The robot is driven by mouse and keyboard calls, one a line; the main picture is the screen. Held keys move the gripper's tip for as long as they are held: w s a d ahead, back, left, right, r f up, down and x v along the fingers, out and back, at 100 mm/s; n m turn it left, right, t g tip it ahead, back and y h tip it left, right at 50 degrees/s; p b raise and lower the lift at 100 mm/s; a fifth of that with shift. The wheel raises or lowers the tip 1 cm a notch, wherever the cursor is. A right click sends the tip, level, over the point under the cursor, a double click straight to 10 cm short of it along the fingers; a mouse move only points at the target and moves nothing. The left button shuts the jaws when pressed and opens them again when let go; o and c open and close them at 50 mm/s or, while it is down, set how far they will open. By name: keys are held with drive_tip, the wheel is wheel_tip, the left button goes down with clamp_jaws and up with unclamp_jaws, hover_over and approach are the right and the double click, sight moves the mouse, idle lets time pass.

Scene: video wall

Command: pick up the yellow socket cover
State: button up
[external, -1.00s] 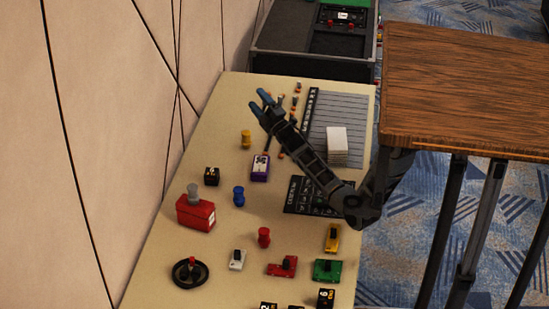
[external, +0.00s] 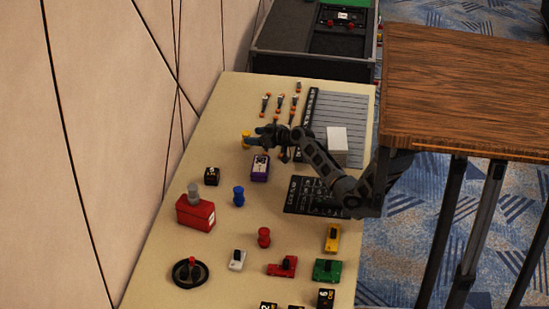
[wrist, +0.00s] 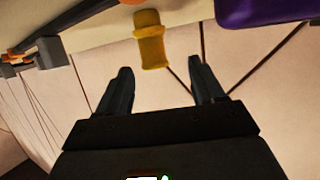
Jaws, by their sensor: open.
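The yellow socket cover (external: 246,135) stands on the beige table near its wall-side edge, partly hidden by my gripper in the external view. In the wrist view the yellow socket cover (wrist: 151,42) shows at the top middle, beyond and between the two fingertips. My gripper (external: 250,142) is at the cover in the external view, its fingers pointing left toward the wall. In the wrist view my gripper (wrist: 163,80) is open and nothing is between its fingers. I cannot tell whether a finger touches the cover.
A purple box (external: 260,168) stands close by in front; it also shows at the wrist view's top right (wrist: 262,10). Several small orange-tipped parts (external: 280,102) lie behind. A blue cover (external: 238,197) and a red box (external: 196,213) stand nearer the camera.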

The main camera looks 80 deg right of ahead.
sight(249, 134)
drive_tip(key=shift+d+x, duration=0.2)
drive_tip(key=shift+x, duration=1.15)
drive_tip(key=shift+d+x, duration=0.2)
drive_tip(key=shift+x, duration=1.15)
drive_tip(key=shift+s, duration=0.15)
drive_tip(key=shift+c, duration=0.3)
drive_tip(key=c, duration=1)
drive_tip(key=shift+r, duration=0.15)
